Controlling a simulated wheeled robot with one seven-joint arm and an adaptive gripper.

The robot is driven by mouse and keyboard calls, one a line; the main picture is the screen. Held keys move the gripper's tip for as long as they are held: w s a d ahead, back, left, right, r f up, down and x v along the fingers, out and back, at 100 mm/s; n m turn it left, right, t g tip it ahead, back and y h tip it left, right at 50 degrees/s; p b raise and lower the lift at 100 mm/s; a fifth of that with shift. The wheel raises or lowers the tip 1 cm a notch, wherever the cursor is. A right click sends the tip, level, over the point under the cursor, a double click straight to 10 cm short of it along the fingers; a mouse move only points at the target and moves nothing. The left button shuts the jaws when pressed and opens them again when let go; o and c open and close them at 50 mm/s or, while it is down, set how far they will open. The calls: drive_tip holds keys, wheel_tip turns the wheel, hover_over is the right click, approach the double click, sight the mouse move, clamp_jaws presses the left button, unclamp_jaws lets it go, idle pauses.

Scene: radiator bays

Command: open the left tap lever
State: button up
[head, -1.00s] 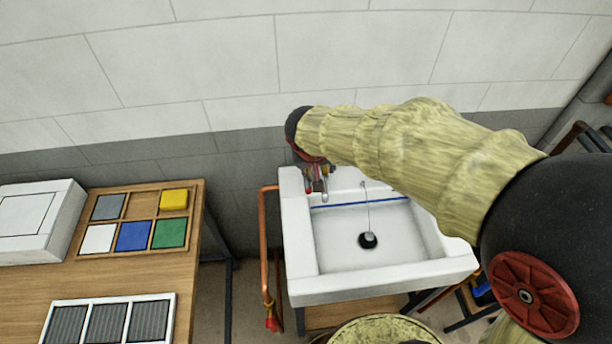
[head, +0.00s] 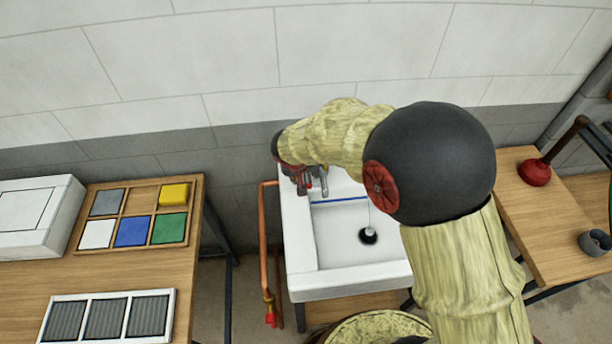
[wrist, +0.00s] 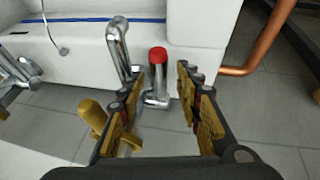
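In the wrist view, the left tap stands in front of my gripper, with a curved chrome spout (wrist: 119,48) and a chrome stem with a red cap (wrist: 158,56). My gripper (wrist: 164,98) is open, one finger on each side of the red-capped stem. No contact with it shows. A brass-coloured rounded bar (wrist: 93,114) lies partly hidden by the left finger; I cannot tell whether it is the lever. Another chrome tap (wrist: 18,70) shows at the left edge. In the head view, the taps (head: 322,183) are at the sink's back left corner, partly covered by my arm.
The white sink (head: 304,262) has a plug on a chain. A copper pipe (head: 264,230) runs down its left side. A bench (head: 60,277) with coloured tiles stands left. A red plunger (head: 534,172) and grey cup (head: 594,242) are on the right bench.

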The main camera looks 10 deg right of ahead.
drive_tip(key=shift+c, duration=1.2)
clamp_jaws()
